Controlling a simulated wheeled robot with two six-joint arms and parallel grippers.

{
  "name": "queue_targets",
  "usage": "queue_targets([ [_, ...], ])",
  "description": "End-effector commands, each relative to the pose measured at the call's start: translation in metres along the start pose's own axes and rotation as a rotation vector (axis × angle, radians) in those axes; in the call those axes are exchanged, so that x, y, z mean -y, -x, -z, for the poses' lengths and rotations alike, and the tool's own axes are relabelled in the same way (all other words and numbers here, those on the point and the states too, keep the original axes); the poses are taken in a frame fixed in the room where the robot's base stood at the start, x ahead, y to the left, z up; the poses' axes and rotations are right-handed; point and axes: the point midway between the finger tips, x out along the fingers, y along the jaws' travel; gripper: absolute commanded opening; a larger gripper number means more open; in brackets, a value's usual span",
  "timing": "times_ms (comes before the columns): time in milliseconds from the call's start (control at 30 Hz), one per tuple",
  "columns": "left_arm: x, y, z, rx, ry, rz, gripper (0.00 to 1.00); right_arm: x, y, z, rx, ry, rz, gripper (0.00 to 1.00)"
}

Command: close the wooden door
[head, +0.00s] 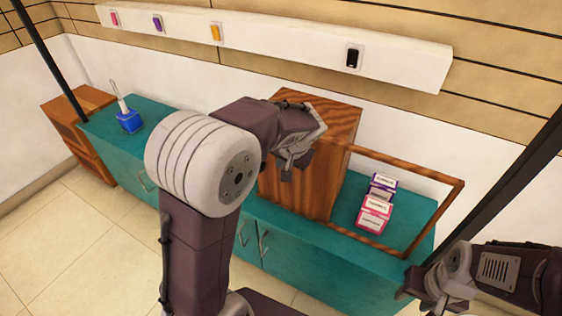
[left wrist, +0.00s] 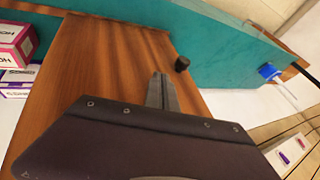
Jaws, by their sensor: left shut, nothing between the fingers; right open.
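The wooden door appears to be the brown grained panel (head: 309,190) above the teal counter, and it joins an open wooden frame (head: 410,168) on its right. The frame's opening is uncovered. In the left wrist view the wooden panel (left wrist: 110,65) fills the middle, with a small dark knob (left wrist: 182,64) near its edge. My left gripper (head: 290,165) is shut and empty in front of the panel; its fingers (left wrist: 161,92) point along the panel beside the knob. I cannot tell whether they touch. My right gripper (head: 428,288) is open and empty at the lower right.
Several pink and purple boxes (head: 376,205) stack behind the frame. The teal counter (head: 310,250) has door handles. A blue object with a pale handle (head: 129,120) stands at its left end, by a wooden cabinet (head: 75,120). A white wall ledge (head: 280,35) runs behind. Tiled floor lies open at left.

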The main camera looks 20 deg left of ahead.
Motion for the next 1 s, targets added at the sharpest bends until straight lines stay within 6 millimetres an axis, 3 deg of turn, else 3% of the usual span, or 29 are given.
queue_targets([
  [33,-0.001,-0.015,-0.002,0.005,0.002,0.001,0.00,0.000,-0.006,-0.001,0.000,0.000,0.000,0.43],
  [200,-0.001,-0.050,-0.002,0.004,0.001,0.000,0.00,0.000,-0.015,-0.002,0.000,0.000,0.000,0.43],
  [333,0.018,-0.061,-0.004,0.002,0.005,0.001,0.00,0.000,-0.014,-0.002,0.000,0.000,0.000,0.43],
  [1000,0.040,-0.076,-0.006,0.001,0.003,0.000,0.00,0.000,-0.013,-0.001,0.000,0.000,0.000,0.43],
])
